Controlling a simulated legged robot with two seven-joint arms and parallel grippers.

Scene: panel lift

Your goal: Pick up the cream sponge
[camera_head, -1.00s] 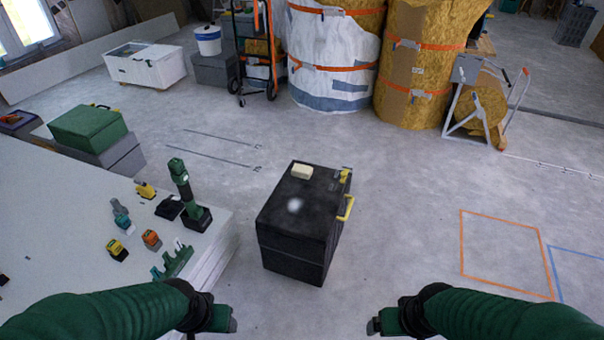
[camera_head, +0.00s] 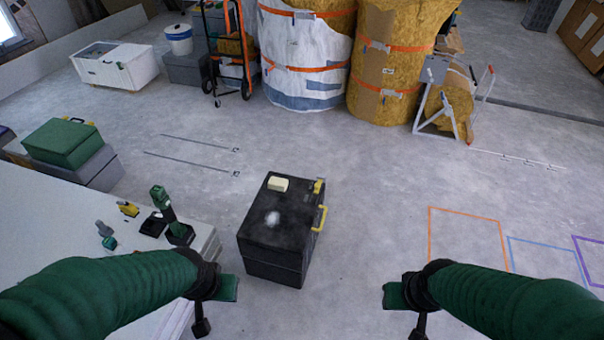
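The cream sponge (camera_head: 278,184) is a small pale block lying on the far left part of the top of a black box (camera_head: 270,255). The box stands on the floor and has a yellow handle on its right side. My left gripper (camera_head: 228,288) is in front of the box, to its left, apart from the sponge. My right gripper (camera_head: 394,295) is in front of the box, to its right, also apart. I see no object in either gripper. The finger gaps do not show from this angle.
A white table (camera_head: 60,225) with a green drill (camera_head: 165,208) and small tools is at left, close to the box. Wrapped rolls (camera_head: 305,50) and a hand truck (camera_head: 226,50) stand behind. The floor right of the box is clear, with an orange outline (camera_head: 466,240).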

